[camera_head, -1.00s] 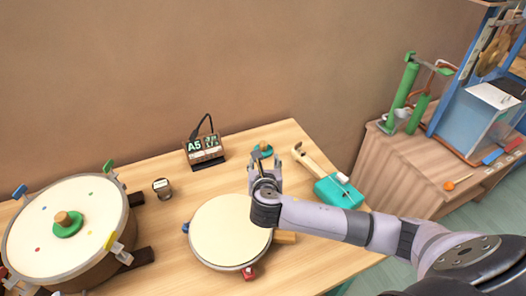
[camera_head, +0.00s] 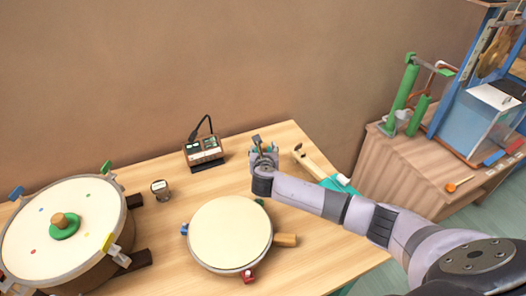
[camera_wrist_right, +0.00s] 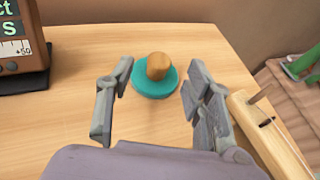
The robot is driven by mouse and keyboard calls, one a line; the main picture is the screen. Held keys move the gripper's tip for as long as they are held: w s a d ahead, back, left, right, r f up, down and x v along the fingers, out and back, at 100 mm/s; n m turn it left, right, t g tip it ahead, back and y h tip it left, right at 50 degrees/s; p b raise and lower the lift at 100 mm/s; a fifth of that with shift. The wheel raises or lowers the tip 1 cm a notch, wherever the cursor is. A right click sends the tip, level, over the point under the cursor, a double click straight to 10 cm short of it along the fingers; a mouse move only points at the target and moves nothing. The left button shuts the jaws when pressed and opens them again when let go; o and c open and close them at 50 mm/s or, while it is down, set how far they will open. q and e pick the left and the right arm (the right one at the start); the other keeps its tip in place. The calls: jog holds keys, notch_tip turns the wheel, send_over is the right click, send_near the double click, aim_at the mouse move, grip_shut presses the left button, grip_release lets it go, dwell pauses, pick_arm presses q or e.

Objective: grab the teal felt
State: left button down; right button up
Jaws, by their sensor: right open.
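The teal felt (camera_wrist_right: 147,88) is a round disc with a wooden knob on top, lying on the table between and beyond my right gripper's fingers in the right wrist view. My right gripper (camera_head: 263,150) is open, with one finger to each side of the felt and nothing held. In the head view the gripper mostly hides the felt. I cannot tell whether the fingertips touch it. My left gripper is not in view.
A wooden mallet-like tool (camera_wrist_right: 265,130) lies close to the right finger. A dark display box (camera_head: 205,150) stands to the left. A round pale drum (camera_head: 230,233) is in front, and a larger drum (camera_head: 35,240) with a green disc is farther left.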

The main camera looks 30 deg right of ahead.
aim_at(263, 145)
jog(key=x, duration=0.4)
jog(key=shift+w+d+f+b, duration=0.2)
jog(key=shift+w+f+b, duration=0.05)
jog(key=shift+f+b, duration=0.1)
jog(key=shift+c, duration=0.4)
grip_shut()
